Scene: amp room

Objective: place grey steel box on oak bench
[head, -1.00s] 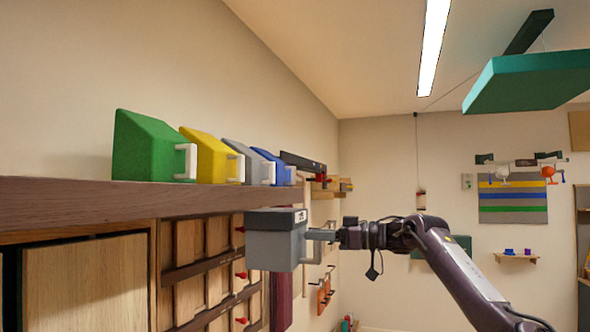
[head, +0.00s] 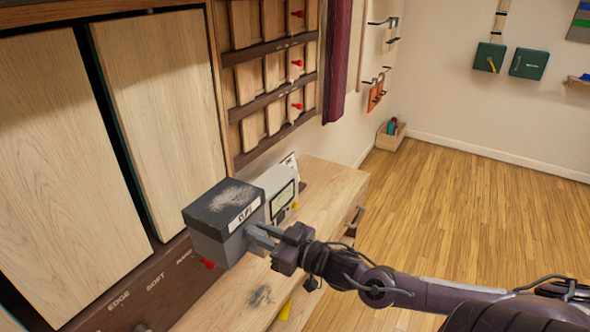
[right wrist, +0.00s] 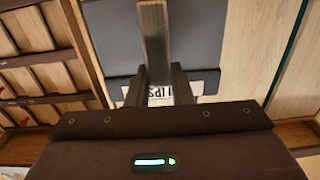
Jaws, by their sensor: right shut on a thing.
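The grey steel box (head: 221,235) has a dark lid and a white label. My right gripper (head: 262,240) is shut on the handle at its front, and the box hangs in the air. In the head view it overlaps the left part of the oak bench (head: 325,193); the gap beneath it is hard to judge. In the right wrist view the fingers (right wrist: 160,88) close on the handle, with the box's dark side (right wrist: 110,40) and its partly hidden label behind. My left gripper is not in view.
A pale meter (head: 281,193) stands on the bench behind the box. Tall wooden panels (head: 160,110) and a slotted rack (head: 270,75) line the wall at left. A dark smudge (head: 261,295) marks the bench's near part. The bench's right end and front top look clear.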

